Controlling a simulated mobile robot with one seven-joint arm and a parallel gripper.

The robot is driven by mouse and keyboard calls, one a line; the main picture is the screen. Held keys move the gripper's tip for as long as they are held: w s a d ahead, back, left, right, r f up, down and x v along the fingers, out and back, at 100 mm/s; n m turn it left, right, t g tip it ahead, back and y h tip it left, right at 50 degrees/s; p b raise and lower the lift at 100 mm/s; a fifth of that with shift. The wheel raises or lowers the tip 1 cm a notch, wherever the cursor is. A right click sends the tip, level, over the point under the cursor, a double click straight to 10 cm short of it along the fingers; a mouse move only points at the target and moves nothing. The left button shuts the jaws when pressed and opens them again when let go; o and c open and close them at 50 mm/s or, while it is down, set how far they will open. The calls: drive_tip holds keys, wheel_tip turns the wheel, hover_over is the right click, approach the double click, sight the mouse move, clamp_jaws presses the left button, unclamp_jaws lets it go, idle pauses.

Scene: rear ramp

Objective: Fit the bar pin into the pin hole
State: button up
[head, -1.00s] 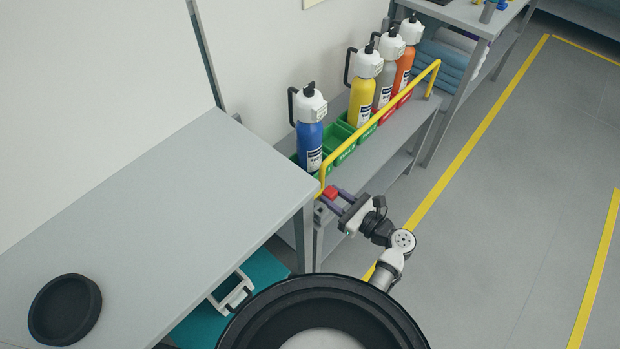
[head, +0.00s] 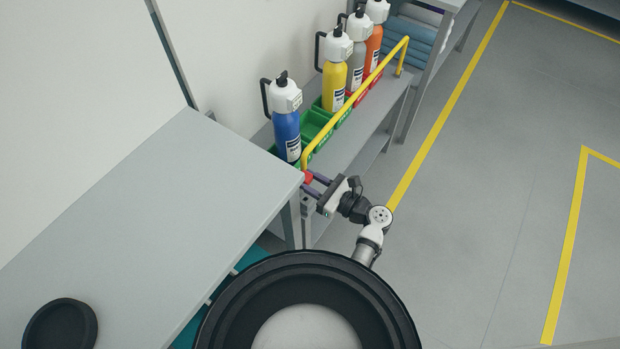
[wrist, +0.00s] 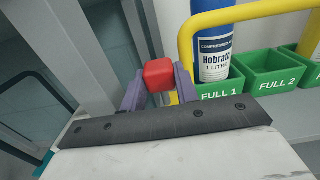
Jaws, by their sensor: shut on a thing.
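My gripper (head: 309,181) is shut on a small red block (head: 307,177), which I take to be the head of the bar pin. In the wrist view the red block (wrist: 159,75) sits between the two purple fingers. The yellow bar (head: 356,105) runs along the front of the bottle shelf. Its near end comes down beside the red block, and in the wrist view the bar (wrist: 187,50) passes just behind and right of it. I cannot tell whether they touch. The pin's shaft and the pin hole are hidden.
A blue bottle (head: 286,130) stands behind the bar's near end, with green bins (head: 316,125) beside it and several more bottles further back. The grey table's (head: 150,220) corner is close left of my gripper. Open floor (head: 470,200) lies to the right.

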drive_tip(key=shift+f+b, duration=1.2)
drive_tip(key=shift+f, duration=1.35)
drive_tip(key=shift+p, duration=0.95)
drive_tip(key=shift+f+b, duration=1.35)
drive_tip(key=shift+f, duration=0.9)
drive_tip(key=o, duration=1.1)
drive_tip(key=shift+o, duration=0.3)
drive_tip(key=b+v, duration=0.2)
drive_tip(key=v, duration=1.1)
drive_tip(key=shift+s+d+b, duration=0.25)
drive_tip(key=shift+d+b, duration=0.05)
drive_tip(key=shift+b, duration=0.05)
